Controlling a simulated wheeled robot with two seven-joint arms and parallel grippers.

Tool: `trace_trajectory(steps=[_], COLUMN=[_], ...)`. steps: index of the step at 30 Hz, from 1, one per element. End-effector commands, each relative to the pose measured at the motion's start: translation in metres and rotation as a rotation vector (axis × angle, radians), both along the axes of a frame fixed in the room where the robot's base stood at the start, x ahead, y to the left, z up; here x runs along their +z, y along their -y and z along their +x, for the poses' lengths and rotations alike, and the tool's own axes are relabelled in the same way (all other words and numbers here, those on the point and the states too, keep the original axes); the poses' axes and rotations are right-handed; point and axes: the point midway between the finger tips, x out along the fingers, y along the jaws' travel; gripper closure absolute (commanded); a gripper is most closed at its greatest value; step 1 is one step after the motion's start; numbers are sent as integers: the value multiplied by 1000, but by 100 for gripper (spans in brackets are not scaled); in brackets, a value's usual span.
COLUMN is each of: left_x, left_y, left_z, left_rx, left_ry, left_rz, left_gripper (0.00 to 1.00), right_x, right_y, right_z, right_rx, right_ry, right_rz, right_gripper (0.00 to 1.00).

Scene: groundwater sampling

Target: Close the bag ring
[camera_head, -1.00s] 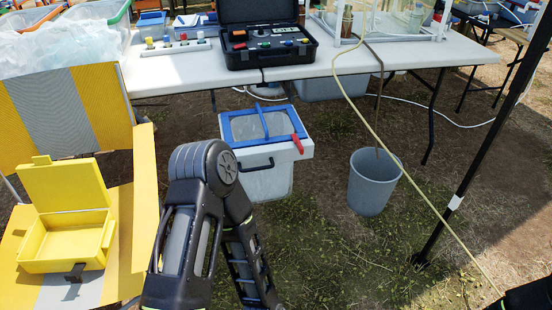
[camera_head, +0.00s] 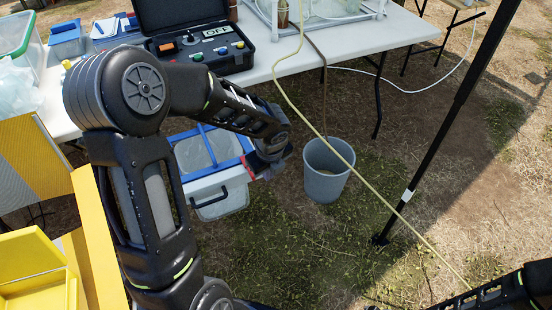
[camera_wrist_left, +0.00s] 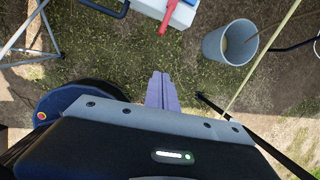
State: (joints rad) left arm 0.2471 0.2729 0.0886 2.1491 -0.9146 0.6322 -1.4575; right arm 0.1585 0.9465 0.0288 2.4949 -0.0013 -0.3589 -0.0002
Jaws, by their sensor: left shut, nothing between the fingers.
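A white box (camera_head: 222,192) stands on the ground under the table's front edge. A blue frame with a crossbar (camera_head: 205,135) lies on its top around a grey, clear-looking sheet; I take this frame for the bag ring. My left gripper (camera_head: 266,164) is at the right edge of the box and hides part of a red handle there. In the left wrist view the left fingers (camera_wrist_left: 161,90) are shut and empty, pointing over bare ground. The red handle (camera_wrist_left: 168,18) and the box's corner (camera_wrist_left: 183,12) show beyond them, apart from the fingertips. My right gripper is not in view.
A grey bucket (camera_head: 327,172) stands just right of my left gripper. A yellow hose (camera_head: 345,160) runs diagonally past it. A black pole (camera_head: 455,115) stands at right. A white table (camera_head: 290,68) holds an open black case (camera_head: 200,60). A yellow case (camera_head: 30,265) is at left.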

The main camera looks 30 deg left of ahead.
Motion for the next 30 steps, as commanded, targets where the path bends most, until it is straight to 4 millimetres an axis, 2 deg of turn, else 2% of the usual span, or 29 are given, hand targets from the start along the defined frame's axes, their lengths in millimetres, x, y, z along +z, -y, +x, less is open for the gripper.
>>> trace_trajectory(steps=[2,6,19,23,30], left_x=[0,-1,-6,-18,-58], left_y=[-8,-10,-10,-12,-20], left_z=[-8,-12,-11,-10,-5], left_rx=[-97,-172,-174,-171,-173], left_ry=[-51,-81,-83,-84,-85], left_rz=[52,71,68,67,67], left_gripper=[100,100,100,100,100], right_x=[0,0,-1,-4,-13], right_y=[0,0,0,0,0], right_z=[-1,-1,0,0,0], right_rx=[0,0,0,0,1], right_ry=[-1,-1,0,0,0], right_rz=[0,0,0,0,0], right_gripper=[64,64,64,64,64])
